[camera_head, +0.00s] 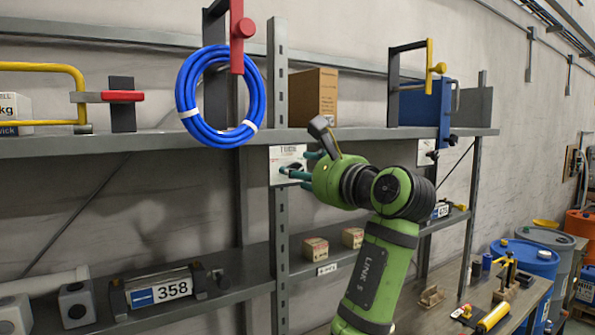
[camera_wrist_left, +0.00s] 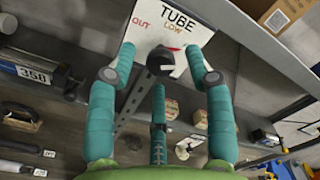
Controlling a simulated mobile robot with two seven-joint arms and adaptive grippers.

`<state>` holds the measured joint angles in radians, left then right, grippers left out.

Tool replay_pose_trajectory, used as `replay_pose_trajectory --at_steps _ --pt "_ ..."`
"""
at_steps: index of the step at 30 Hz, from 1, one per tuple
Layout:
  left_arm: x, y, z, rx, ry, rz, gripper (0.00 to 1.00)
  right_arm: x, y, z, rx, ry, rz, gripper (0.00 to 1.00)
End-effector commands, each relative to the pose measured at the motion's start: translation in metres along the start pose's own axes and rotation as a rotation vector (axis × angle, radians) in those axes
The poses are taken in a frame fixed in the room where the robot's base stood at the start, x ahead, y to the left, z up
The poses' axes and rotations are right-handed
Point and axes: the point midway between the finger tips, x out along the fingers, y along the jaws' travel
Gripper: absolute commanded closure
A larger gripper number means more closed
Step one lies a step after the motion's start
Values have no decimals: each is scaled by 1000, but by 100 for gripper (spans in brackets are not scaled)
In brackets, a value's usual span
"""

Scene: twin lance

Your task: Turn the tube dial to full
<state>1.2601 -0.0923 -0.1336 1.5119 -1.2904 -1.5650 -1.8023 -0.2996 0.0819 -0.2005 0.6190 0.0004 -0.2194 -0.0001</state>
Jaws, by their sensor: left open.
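The tube dial is a black knob (camera_wrist_left: 160,62) on a white plate (camera_wrist_left: 150,22) marked TUBE, with OUT in red at left and LOW in orange near the top. In the head view the plate (camera_head: 287,152) is fixed to the shelf upright, and the knob is hidden or too small to make out. My left gripper (camera_head: 306,168) is at the plate, its teal fingers pointing to it. In the left wrist view the left gripper (camera_wrist_left: 160,76) is open, with fingers on both sides of the knob and a third below. Contact cannot be told. My right gripper is not in view.
A blue hose coil (camera_head: 221,139) hangs from the upper shelf (camera_head: 160,142), left of the plate. A cardboard box (camera_head: 314,97) stands on that shelf above. Small boxes (camera_head: 315,248) sit on the lower shelf. A workbench (camera_head: 425,312) with tools lies at lower right.

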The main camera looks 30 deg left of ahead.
Motion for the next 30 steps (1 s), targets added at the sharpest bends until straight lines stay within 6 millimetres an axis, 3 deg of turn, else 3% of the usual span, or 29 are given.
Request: replay_pose_trajectory --at_steps 6,13,18,30 --pt "-50 0 -1 0 5 -2 48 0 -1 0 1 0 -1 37" --pt "-85 0 0 -1 2 -1 48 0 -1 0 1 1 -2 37" --pt "-95 1 1 -1 0 0 48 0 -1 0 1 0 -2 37" --pt "-95 0 1 -1 0 0 48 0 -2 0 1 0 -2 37"
